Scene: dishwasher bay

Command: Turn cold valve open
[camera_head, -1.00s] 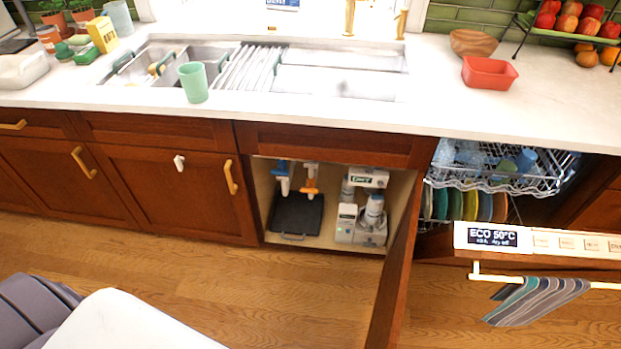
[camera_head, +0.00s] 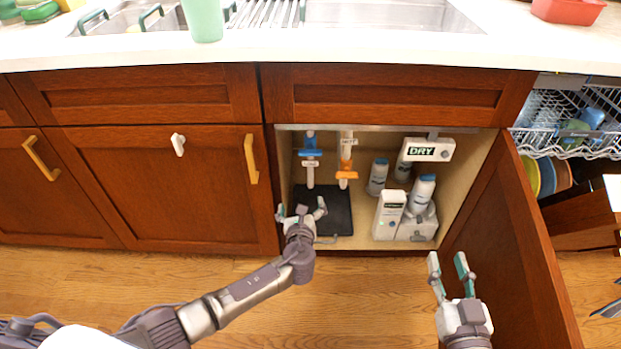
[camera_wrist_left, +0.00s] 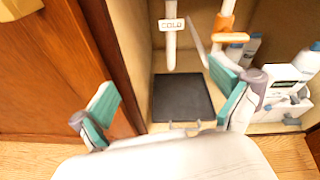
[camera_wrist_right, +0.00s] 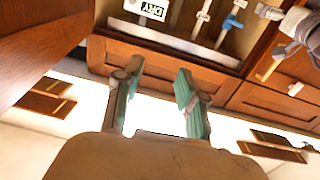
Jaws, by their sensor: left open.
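The cold valve (camera_head: 310,153) has a blue handle and a small label on a white pipe, at the left inside the open cabinet under the sink. The left wrist view shows its COLD label (camera_wrist_left: 171,24) and white pipe at the top; the blue handle is out of that frame. My left gripper (camera_head: 300,210) is open and empty in front of the cabinet's left side, below the valve and apart from it. Its fingers (camera_wrist_left: 168,108) are spread wide in the left wrist view. My right gripper (camera_head: 448,267) is open and empty, low in front of the cabinet's right side.
An orange-handled valve (camera_head: 347,175) hangs just right of the cold one. A black mat (camera_head: 330,212) lies below them. The open cabinet door (camera_head: 515,250) bounds the right side.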

